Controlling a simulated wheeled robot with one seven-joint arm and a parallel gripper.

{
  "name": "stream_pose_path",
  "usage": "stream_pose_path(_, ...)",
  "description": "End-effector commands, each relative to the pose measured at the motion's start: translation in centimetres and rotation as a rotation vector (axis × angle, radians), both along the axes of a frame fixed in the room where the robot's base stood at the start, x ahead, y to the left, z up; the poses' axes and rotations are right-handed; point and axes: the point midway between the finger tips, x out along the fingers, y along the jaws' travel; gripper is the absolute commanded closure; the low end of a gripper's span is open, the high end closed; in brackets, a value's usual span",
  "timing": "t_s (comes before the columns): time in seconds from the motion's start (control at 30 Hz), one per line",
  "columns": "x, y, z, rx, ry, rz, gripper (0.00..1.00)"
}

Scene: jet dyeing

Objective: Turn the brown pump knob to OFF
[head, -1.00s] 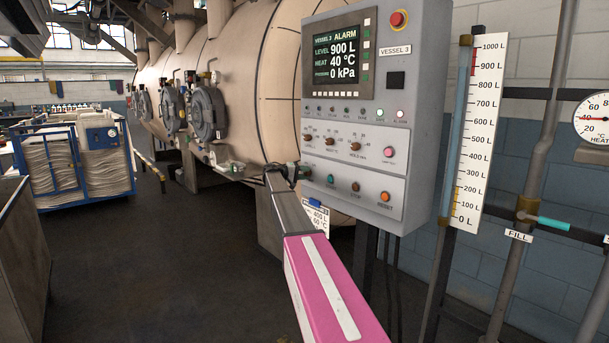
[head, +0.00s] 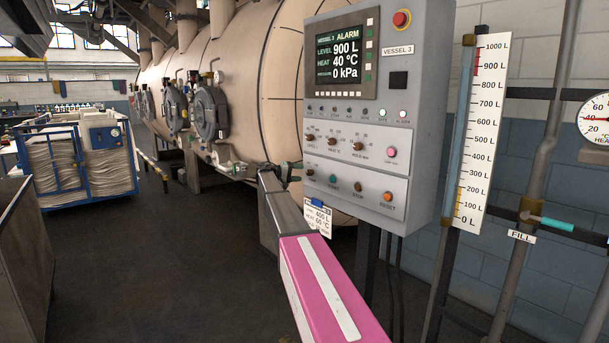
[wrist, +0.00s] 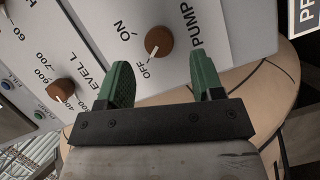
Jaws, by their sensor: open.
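The brown pump knob (wrist: 158,41) is on the grey control panel, beside the word PUMP, with ON and OFF marks. Its white pointer line points toward the OFF mark. My gripper (wrist: 159,66) has its two green fingers spread apart. The knob lies just beyond the fingertips, between their lines, with clear panel on both sides of it. In the head view the pump knob (head: 310,172) is at the lower left of the panel. My gripper (head: 291,170) is just left of it, small and dark there.
A second brown knob, marked LEVEL (wrist: 61,90), is left of my gripper in the wrist view. In the head view, green, brown and orange buttons (head: 387,196) line the panel's lower part. The display (head: 345,47) reads ALARM, 900 L, 40 °C. A tag (head: 320,218) hangs below.

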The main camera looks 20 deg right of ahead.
Motion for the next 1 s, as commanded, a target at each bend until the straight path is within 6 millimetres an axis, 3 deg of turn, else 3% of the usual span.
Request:
stream_pose_path(0.1, 0.1, 2.6, 0.3, 0.0, 0.0, 0.002, 0.39)
stream_pose_path(0.3, 0.2, 5.6, 0.6, 0.0, 0.0, 0.001, 0.39)
stream_pose_path(0.73, 0.0, 6.3, 0.4, 0.004, 0.002, 0.001, 0.39)
stream_pose_path(0.87, -2.2, 6.5, -2.0, 0.056, 0.021, 0.015, 0.39)
stream_pose_path(1.0, -7.4, 7.2, -7.8, 0.196, 0.065, 0.052, 0.39)
